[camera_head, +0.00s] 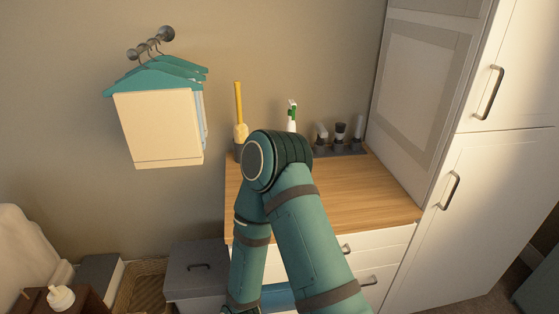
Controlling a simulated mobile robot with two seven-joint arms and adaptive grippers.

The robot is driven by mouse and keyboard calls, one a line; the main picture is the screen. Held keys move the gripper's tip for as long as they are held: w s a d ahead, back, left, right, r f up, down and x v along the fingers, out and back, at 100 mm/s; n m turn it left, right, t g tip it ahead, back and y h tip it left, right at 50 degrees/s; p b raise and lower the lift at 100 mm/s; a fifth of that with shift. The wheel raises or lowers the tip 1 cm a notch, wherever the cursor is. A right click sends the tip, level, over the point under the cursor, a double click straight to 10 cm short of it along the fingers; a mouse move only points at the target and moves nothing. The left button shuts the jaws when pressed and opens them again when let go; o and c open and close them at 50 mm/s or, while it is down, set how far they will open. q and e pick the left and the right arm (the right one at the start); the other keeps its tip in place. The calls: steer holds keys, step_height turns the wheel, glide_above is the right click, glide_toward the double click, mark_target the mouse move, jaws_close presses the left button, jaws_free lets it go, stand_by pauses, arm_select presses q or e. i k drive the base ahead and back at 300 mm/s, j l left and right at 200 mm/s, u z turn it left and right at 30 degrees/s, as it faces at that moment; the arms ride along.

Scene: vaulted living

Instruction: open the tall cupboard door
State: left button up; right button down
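The tall white cupboard (420,85) stands at the right, beside the wooden counter. Its upper door (525,75) has a grey bar handle (490,92). Its lower door (480,225) has a similar bar handle (450,190) near its upper left edge. Both doors look shut, flush with the front. One of my teal arms rises from the bottom middle, bends over the counter and goes back down out of the frame. Neither of my grippers shows in the head view, and nothing of mine touches the cupboard handles.
A wooden counter (370,195) over white drawers holds a yellow brush (239,112), a green-and-white brush (291,114) and several small containers. Hangers (160,75) with a cream cloth hang on the wall. A grey box (197,275) stands at the lower left.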

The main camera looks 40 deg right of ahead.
mark_target(479, 176)
steer(key=z, duration=2.5)
